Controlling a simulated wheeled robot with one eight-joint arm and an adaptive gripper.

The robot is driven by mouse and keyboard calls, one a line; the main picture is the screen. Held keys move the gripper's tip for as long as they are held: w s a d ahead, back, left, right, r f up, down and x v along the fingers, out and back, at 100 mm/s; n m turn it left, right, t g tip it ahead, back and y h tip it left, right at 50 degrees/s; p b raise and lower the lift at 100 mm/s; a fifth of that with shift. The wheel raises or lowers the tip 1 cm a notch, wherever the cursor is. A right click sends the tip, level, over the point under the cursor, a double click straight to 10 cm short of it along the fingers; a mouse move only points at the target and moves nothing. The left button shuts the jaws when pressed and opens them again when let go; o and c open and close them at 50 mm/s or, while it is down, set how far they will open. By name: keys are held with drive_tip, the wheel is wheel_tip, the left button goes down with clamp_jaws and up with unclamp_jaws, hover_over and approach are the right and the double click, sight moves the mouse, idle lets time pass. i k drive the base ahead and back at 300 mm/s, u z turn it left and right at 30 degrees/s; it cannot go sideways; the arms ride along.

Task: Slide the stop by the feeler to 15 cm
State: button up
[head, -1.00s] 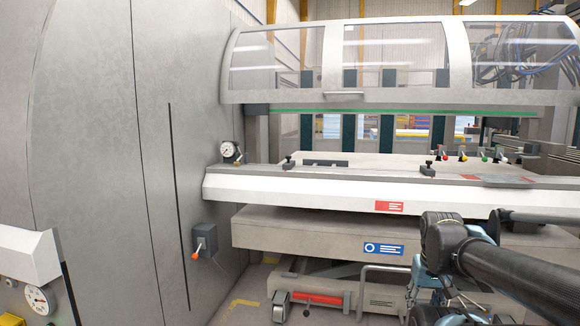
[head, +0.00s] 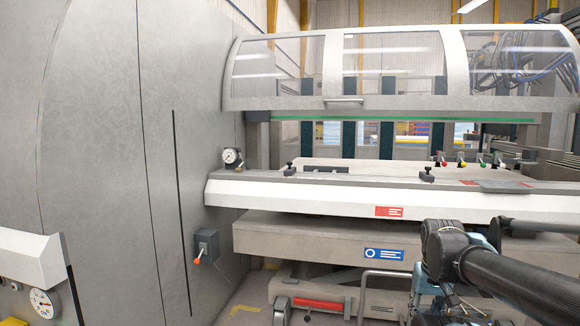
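Two small dark stops with knobs sit on the white front beam (head: 330,199) of the machine. One stop (head: 290,169) is at the left, near a round white dial gauge (head: 231,157) at the beam's left end. The other stop (head: 427,175) stands further right. I cannot tell surely which part is the feeler, and no 15 cm mark is readable. My black arm enters at the lower right, in front of the beam and well away from the left stop. My gripper's fingers do not show.
A grey box with an orange-tipped lever (head: 206,245) is on the left housing. Several coloured knobs (head: 461,158) stand at the right of the table. A clear guard (head: 390,60) hangs above. A wheeled cart with a handle (head: 372,292) is below the beam.

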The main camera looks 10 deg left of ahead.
sight(290, 172)
drive_tip(key=z, duration=0.05)
drive_tip(key=k, duration=1.05)
drive_tip(key=u, duration=0.75)
drive_tip(key=i, duration=2.05)
drive_tip(key=z, duration=0.65)
